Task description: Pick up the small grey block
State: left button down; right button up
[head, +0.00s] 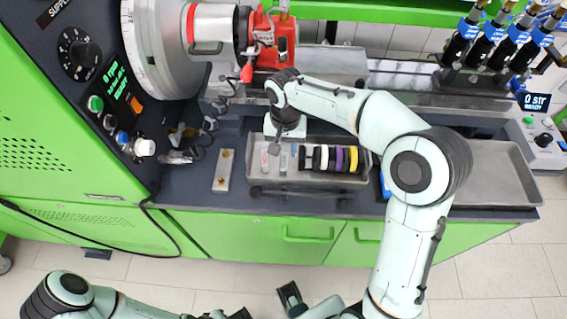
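My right gripper (276,148) points down over the left part of a grey metal tray (318,186) on the dark bench top. Its fingertips are small and dark here, and I cannot tell whether they are open or shut, or whether anything is between them. Small pale pieces lie in the tray beside and below the fingers. One looks greyish (284,163) and may be the small grey block; its outline is partly hidden by the gripper.
A row of black, purple and yellow rings (337,159) fills the tray's right part. A pale plate with brass fittings (223,170) lies left of the tray. A red-and-grey pump (272,42) stands behind. An empty metal tray (500,175) is at right.

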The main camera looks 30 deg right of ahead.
aim_at(284, 161)
jog(key=f, duration=0.7)
jog(key=shift+w+a, duration=0.1)
jog(key=shift+w, duration=0.1)
grip_shut()
